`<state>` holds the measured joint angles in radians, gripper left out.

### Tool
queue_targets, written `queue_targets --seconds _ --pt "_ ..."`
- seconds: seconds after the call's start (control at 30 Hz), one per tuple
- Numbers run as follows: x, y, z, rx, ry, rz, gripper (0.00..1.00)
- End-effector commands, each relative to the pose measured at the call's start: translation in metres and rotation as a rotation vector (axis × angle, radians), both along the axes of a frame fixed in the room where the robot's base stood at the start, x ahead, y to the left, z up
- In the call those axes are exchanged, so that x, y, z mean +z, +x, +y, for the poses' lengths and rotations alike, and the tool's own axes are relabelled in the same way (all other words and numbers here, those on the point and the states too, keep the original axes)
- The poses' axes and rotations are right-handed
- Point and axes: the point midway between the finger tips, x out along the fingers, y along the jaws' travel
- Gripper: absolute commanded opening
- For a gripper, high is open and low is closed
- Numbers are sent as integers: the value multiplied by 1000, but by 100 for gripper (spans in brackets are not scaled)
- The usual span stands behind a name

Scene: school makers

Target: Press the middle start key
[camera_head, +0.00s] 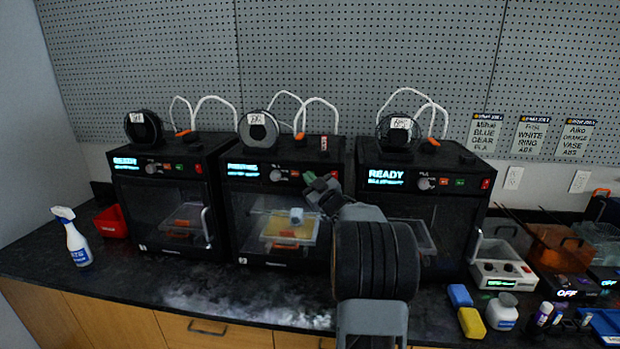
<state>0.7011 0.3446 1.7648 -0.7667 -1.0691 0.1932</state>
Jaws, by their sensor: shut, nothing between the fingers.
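The middle printer (230,215) is a black box with a glass front. Its lit display (243,169) seems to read "PRINTING", while the displays on the left printer (125,162) and right printer (385,175) read "READY". The green start key (309,177) of the middle printer sits on its panel, right of the knob (276,175) and left of a red switch (334,175). My gripper (314,184) is shut and empty, with its tips at or just in front of that key. I cannot tell whether they touch. A small pale block (296,215) shows behind the glass.
A spray bottle (73,238) and red bin (111,222) stand at the left. Blue and yellow blocks (471,322), a white jar (501,312) and a white device (503,272) are at the right. The counter (225,295) before the middle printer is clear.

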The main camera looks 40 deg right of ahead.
Motion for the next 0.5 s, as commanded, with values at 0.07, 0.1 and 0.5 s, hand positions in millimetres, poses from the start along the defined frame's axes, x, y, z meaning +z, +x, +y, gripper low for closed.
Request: queue_targets --seconds 0.07,0.1,0.5 --pt "0 0 0 0 0 0 0" --pt "0 0 0 0 0 0 0" --pt "-2 -21 20 0 -1 -1 0"
